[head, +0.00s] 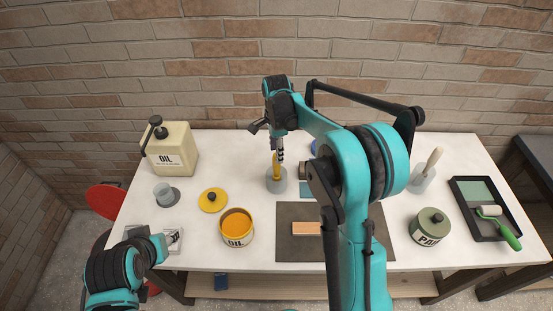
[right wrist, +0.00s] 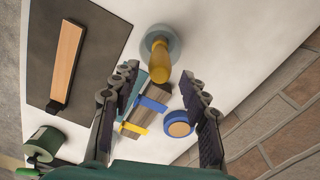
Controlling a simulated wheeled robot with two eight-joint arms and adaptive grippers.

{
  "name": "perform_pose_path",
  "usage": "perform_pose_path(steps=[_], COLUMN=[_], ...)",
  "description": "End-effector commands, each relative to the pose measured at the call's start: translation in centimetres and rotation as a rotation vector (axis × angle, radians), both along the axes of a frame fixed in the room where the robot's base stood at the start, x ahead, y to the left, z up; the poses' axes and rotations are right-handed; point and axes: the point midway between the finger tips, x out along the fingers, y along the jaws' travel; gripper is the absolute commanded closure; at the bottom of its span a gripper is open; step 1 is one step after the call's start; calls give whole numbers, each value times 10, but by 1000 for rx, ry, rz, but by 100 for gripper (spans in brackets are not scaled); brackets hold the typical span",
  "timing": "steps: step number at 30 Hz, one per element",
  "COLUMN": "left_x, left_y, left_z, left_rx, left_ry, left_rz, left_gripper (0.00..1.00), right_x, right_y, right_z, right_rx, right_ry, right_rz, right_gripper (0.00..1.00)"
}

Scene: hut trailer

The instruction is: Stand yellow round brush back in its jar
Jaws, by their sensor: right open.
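The yellow round brush (head: 276,167) stands upright in a small grey jar (head: 276,184) near the middle of the table, its yellow part rising above the rim. In the right wrist view the brush (right wrist: 159,65) points toward the camera and the jar (right wrist: 172,43) shows around its base. My right gripper (head: 280,153) is above the jar, pointing down, with the brush just below its fingers. In the right wrist view its fingers (right wrist: 162,82) are apart with nothing held, and the brush lies beyond the gap.
An oil can (head: 170,150), an orange-filled pot (head: 236,227) and its yellow lid (head: 212,200) stand left. A dark mat (head: 297,247) bears a wooden block. A second jar (head: 421,182), green pot (head: 430,228) and roller tray (head: 480,205) stand right. A blue-rimmed roll (right wrist: 178,124) lies close to the jar.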

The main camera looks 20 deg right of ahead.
Motion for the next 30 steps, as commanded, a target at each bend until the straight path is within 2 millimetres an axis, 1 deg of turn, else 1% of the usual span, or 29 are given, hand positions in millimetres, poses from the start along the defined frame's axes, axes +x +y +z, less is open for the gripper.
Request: perform_pose_path(steps=[1,3,6,10,11,14,17,19,22,26,30], left_x=[0,0,0,0,0,0,0,0,0,0,0], left_y=[0,0,0,0,0,0,0,0,0,0,0], left_z=[3,5,6,7,7,7,7,7,7,7,7], left_rx=[0,0,0,0,0,0,0,0,0,0,0], left_ry=[0,0,0,0,0,0,0,0,0,0,0], left_rz=[0,0,0,0,0,0,0,0,0,0,0], left_gripper=[60,60,60,60,60,60,60,60,60,60,60], right_x=[0,0,0,-2,-4,-18,-44,-67,-100,-145,-191], right_y=[0,0,0,0,0,0,-1,-1,-1,-2,-2], right_z=[12,24,37,47,50,64,83,95,108,115,110], right_rx=[0,0,0,0,0,-2,-12,-28,-64,-132,-229], right_ry=[0,0,0,-4,-9,-42,-100,-150,-222,-309,-390], right_rz=[0,0,0,11,22,102,248,375,559,796,1046], right_gripper=[55,55,55,55,55,55,55,55,55,55,55])
